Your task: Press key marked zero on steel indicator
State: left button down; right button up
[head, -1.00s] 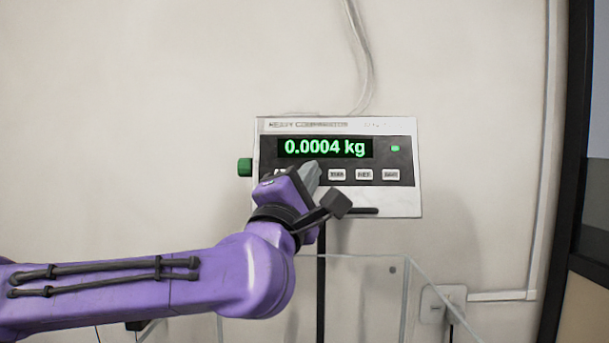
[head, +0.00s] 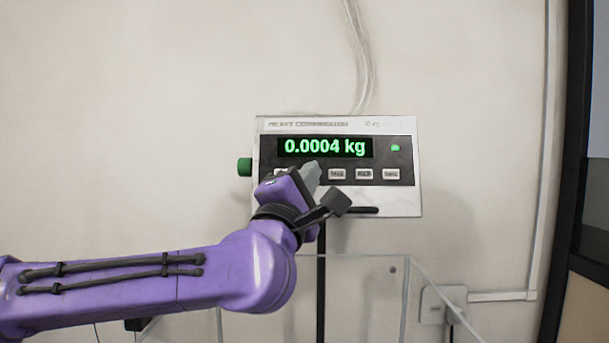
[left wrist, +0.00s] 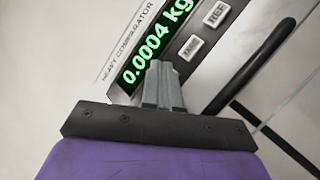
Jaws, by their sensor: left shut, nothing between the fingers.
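The steel indicator (head: 408,200) is mounted in front of the wall, with a dark panel and a green readout (head: 324,147) of 0.0004 kg. It also shows in the left wrist view (left wrist: 122,60). A row of pale keys runs below the readout; three show to the right of my gripper (head: 336,174). Another key is partly covered at the left, and no key marked zero can be read. My left gripper (head: 312,176) is shut and empty, its fingertips over the key row just below the readout. In the left wrist view the fingertips (left wrist: 160,72) overlap the panel; contact cannot be told.
A green knob (head: 244,167) sticks out of the indicator's left side. A dark post (head: 321,280) stands below it, behind a clear-walled enclosure (head: 408,300). A cable (head: 360,60) runs up the wall. A dark frame (head: 567,170) stands at the right.

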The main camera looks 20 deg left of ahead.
pick_arm(q)
jog(key=shift+w+a+f, duration=0.1)
jog(key=shift+w+a, duration=0.05)
jog(key=shift+w, duration=0.2)
dwell(0.6)
jog(key=shift+s, duration=0.1)
jog(key=shift+s+d+r, duration=0.2)
jog(key=shift+s, duration=0.45)
jog(key=s, duration=0.1)
jog(key=s+d+r, duration=0.1)
jog(key=s, duration=0.2)
jog(key=shift+s+d+r+b, duration=0.2)
jog(key=shift+s+b, duration=0.1)
jog(key=shift+b, duration=0.05)
dwell(0.6)
